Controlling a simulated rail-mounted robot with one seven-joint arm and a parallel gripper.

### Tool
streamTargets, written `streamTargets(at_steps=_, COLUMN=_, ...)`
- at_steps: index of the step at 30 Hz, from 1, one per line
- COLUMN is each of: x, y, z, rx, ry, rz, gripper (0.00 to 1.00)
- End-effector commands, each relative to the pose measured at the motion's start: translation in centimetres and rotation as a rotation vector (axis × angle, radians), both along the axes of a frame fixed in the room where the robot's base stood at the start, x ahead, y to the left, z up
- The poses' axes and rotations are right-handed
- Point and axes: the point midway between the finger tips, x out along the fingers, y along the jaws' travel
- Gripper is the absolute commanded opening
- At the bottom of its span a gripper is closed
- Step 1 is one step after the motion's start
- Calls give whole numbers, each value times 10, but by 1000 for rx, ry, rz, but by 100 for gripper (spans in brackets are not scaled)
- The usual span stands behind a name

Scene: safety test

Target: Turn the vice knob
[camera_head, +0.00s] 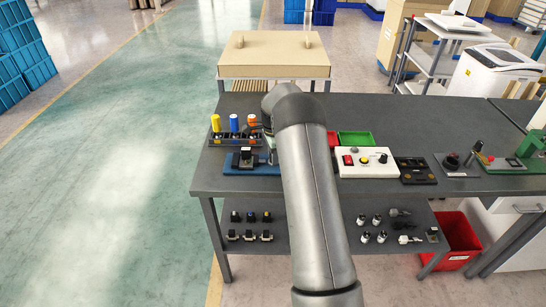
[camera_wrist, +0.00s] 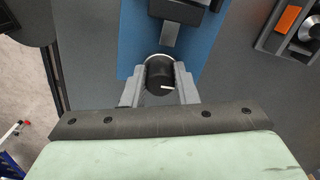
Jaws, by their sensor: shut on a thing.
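The vice knob (camera_wrist: 160,74) is a black round knob with a white mark on its face, seen in the wrist view. My gripper (camera_wrist: 158,82) is shut on it, with one grey finger at each side. A grey shaft (camera_wrist: 170,35) runs from the knob side to the dark vice body (camera_wrist: 180,10) over a blue base plate (camera_wrist: 135,40). In the head view the vice (camera_head: 246,156) stands on its blue base (camera_head: 238,169) at the left of the workbench. My arm covers part of this area, and I cannot make out the knob there.
A rack with yellow, blue and orange-topped pieces (camera_head: 234,124) stands behind the vice. Right of my arm are a green bin (camera_head: 356,138), a white control box (camera_head: 364,162) and a black tray (camera_head: 414,170). The workbench (camera_head: 290,101) has a lower shelf with small parts.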

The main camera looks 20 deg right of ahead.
Motion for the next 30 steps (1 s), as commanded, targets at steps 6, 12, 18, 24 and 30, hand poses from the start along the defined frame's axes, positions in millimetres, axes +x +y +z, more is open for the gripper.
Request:
streamTargets(at_steps=6, x=0, y=0, z=-1, rx=0, ry=-3, rz=191, gripper=4)
streamTargets(at_steps=12, x=0, y=0, z=0, rx=-1, ry=-2, rz=382, gripper=4)
streamTargets(at_steps=18, x=-1, y=0, z=0, rx=-1, ry=-3, rz=572, gripper=4)
streamTargets(at_steps=24, x=-1, y=0, z=0, rx=-1, ry=-3, rz=763, gripper=4)
streamTargets(at_steps=30, x=-1, y=-1, z=1, rx=-2, ry=-3, rz=953, gripper=4)
